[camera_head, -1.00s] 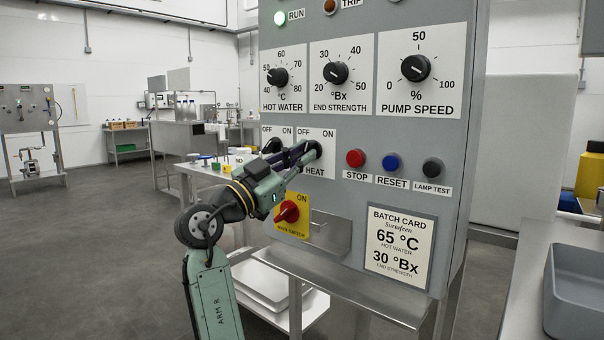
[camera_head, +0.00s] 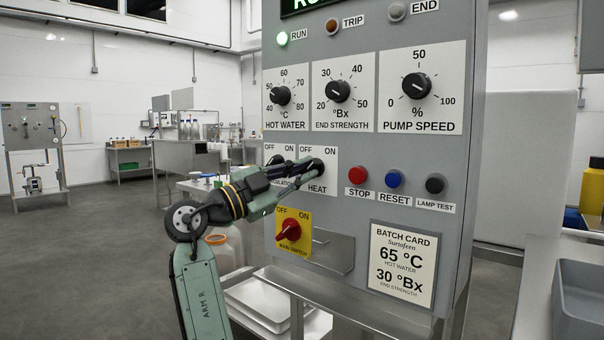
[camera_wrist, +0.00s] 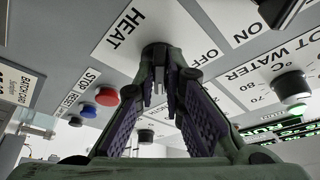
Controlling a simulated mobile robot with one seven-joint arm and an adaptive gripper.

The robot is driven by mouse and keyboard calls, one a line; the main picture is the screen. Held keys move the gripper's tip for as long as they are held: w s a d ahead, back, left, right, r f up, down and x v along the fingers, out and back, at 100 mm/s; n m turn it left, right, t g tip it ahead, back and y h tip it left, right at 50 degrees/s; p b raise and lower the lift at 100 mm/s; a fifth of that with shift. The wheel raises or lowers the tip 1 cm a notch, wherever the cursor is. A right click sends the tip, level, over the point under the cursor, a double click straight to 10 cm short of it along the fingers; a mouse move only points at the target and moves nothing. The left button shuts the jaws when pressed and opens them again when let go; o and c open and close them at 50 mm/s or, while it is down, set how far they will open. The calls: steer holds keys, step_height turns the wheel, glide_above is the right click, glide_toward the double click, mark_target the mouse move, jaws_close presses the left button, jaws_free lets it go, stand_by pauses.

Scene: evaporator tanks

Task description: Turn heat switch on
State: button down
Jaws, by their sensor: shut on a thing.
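The HEAT switch is a black rotary knob (camera_head: 317,166) on a white plate marked OFF and ON, low on the grey control panel. My gripper (camera_head: 309,167) reaches it from the left, its dark fingers at the knob. In the wrist view the fingers (camera_wrist: 168,75) close around the knob (camera_wrist: 155,50) beside the word HEAT. The fingers hide part of the knob, and I cannot tell which mark it points to.
Another black OFF/ON switch (camera_head: 275,161) sits close to the left, partly covered by my gripper. A red main switch (camera_head: 289,230) on a yellow plate is below. STOP (camera_head: 358,176), RESET (camera_head: 395,179) and LAMP TEST (camera_head: 435,184) buttons are to the right. The RUN lamp (camera_head: 282,38) glows green.

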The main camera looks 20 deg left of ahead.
steer(key=c, duration=1.7)
jaws_free()
steer(key=v, duration=1.2)
steer(key=shift+d, duration=0.1)
